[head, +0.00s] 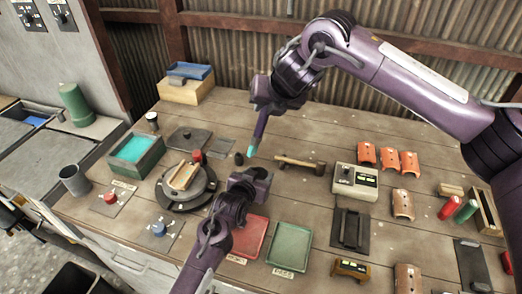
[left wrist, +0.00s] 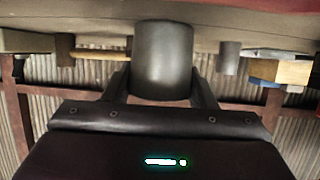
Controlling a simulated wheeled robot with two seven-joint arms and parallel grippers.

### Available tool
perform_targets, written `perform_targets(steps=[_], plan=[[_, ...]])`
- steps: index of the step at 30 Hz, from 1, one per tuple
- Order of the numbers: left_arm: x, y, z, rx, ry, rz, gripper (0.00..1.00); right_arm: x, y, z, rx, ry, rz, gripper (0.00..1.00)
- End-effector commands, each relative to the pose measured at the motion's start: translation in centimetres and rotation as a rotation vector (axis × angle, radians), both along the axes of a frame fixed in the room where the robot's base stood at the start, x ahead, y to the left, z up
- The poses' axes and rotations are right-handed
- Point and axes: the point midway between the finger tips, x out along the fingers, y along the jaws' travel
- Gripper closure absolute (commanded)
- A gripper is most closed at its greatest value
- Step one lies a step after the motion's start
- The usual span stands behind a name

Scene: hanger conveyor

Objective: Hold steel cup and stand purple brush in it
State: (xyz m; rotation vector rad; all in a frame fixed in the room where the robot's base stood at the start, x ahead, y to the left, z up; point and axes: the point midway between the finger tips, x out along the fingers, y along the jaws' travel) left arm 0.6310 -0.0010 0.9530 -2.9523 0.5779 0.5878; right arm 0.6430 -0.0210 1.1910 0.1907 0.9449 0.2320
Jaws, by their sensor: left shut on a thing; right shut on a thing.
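My left gripper (head: 250,174) is in the middle of the bench in the head view. In the left wrist view it is shut on the steel cup (left wrist: 163,60), a dark grey cylinder between its two fingers. In the head view the cup is mostly hidden by the gripper and hard to make out. My right gripper (head: 263,106) is above it, shut on the purple brush (head: 260,129). The brush hangs nearly upright, slightly tilted, with its teal end (head: 252,149) down. That end appears just above the left gripper, apart from it; the depth between them is unclear.
A wooden mallet (head: 300,163) and a grey box (head: 356,181) lie to the right. A round turntable (head: 186,188) and a green tray (head: 136,155) stand to the left. Red (head: 250,238) and green (head: 289,247) trays lie in front. A grey cylinder (head: 75,180) stands far left.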

Motion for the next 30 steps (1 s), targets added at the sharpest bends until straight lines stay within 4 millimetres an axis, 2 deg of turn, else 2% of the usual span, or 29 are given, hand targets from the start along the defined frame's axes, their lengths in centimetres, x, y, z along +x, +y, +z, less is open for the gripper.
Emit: perform_targets(steps=[6, 14, 30], plan=[[0.0, 0.0, 0.0, 0.0, 0.0, 0.0, 0.72, 0.0, -0.1, -1.1, -0.115, -0.018, 0.0, 1.0], [0.0, 0.0, 0.0, 0.0, 0.0, 0.0, 0.72, 0.0, -0.1, -2.6, -0.115, -0.015, 0.0, 1.0], [0.0, 0.0, 0.0, 0.0, 0.0, 0.0, 0.72, 0.0, -0.1, -7.0, -0.113, -0.015, 0.0, 1.0]])
